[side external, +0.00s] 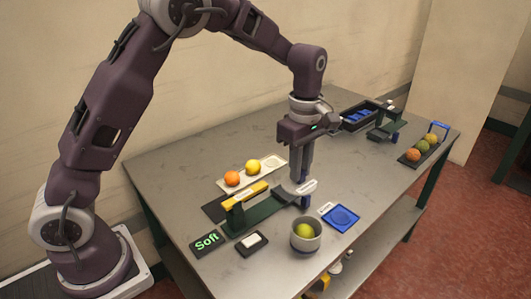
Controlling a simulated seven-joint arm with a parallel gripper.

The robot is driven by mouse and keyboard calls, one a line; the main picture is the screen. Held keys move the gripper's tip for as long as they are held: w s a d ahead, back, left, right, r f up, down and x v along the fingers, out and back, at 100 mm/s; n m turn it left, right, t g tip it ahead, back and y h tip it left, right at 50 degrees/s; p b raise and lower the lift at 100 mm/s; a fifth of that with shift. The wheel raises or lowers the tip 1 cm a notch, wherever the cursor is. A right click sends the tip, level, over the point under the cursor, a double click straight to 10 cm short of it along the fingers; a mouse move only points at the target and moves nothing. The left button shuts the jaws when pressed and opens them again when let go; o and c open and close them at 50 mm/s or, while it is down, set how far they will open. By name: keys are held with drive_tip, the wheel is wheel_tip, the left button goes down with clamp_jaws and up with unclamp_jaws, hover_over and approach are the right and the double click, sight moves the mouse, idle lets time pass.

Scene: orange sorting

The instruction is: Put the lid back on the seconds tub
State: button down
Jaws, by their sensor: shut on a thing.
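The grey tub (305,244) stands open near the front edge of the table, with a yellow-green fruit (304,231) inside. My gripper (302,179) points down behind the tub, above and apart from it. It is shut on a small pale grey piece (309,186) that looks like the lid; the fingers partly hide it. A blue square pad (341,217) with a ring mark lies bare to the right of the tub.
A dark tray (409,158) with several fruits and a black bin (367,113) are at the right.

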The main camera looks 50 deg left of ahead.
sight(312, 189)
drive_tip(key=d, duration=0.3)
drive_tip(key=shift+d, duration=0.35)
wheel_tip(312, 189, down, 5)
drive_tip(key=shift+d+r, duration=0.1)
drive_tip(key=shift+f, duration=3.35)
drive_tip(key=shift+f, duration=0.15)
drive_tip(key=c, duration=1.2)
unclamp_jaws()
drive_tip(key=shift+c, duration=0.2)
drive_tip(key=shift+o, duration=0.3)
drive_tip(key=o, duration=0.4)
drive_tip(key=shift+o, duration=0.2)
